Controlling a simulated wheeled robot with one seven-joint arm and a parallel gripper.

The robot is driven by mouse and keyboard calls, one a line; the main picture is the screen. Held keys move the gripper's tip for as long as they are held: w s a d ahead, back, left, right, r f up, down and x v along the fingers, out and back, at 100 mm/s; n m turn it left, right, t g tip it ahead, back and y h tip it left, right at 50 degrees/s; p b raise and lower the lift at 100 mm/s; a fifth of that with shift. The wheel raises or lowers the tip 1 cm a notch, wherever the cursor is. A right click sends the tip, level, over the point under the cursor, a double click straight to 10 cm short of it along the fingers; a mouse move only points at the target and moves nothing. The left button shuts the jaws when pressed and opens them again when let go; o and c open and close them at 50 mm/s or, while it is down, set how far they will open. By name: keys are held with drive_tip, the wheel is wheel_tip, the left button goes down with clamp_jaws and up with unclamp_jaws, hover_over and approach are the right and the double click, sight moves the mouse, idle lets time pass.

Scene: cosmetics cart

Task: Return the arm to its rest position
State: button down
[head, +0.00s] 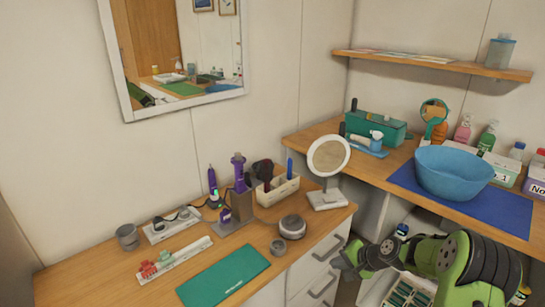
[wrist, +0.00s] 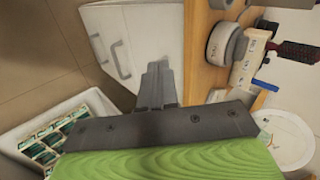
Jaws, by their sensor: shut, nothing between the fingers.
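My arm is green and black and reaches in from the lower right of the head view. My gripper (wrist: 158,82) shows in the wrist view as dark grey fingers pressed together, with nothing between them. It is in front of the white drawer cabinet (wrist: 110,35) and beside the wooden counter edge (wrist: 197,75). In the head view the arm's end is near the right side of the drawer cabinet (head: 318,262), below the counter tops. The fingertips are hard to make out there.
A white crate (wrist: 95,100) of green-and-white packs stands low beside the cabinet. The left counter (head: 85,265) bears a green mat (head: 224,276), a round mirror (head: 328,157) and styling tools. The right counter bears a blue bowl (head: 452,172) and several bottles. A shelf (head: 440,65) hangs above.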

drive_tip(key=s+a+r+n+g+h+p, duration=0.15)
drive_tip(key=s+a+r+n, duration=0.35)
drive_tip(key=r, duration=0.6)
drive_tip(key=s+a+r+n+h+p, duration=0.1)
drive_tip(key=s+a+r+h+p, duration=0.15)
drive_tip(key=s+r, duration=0.6)
drive_tip(key=s+r+n+p, duration=0.1)
drive_tip(key=s+r+p, duration=0.1)
drive_tip(key=s+r, duration=0.2)
drive_tip(key=s+a+r+n+h+p, duration=0.1)
drive_tip(key=s+r, duration=0.3)
drive_tip(key=s, duration=0.6)
drive_tip(key=s+a+r+n+p, duration=0.1)
drive_tip(key=s+r+p, duration=0.2)
drive_tip(key=s, duration=0.3)
drive_tip(key=shift+s+r, duration=0.4)
drive_tip(key=shift+r, duration=0.05)
drive_tip(key=shift+t, duration=0.25)
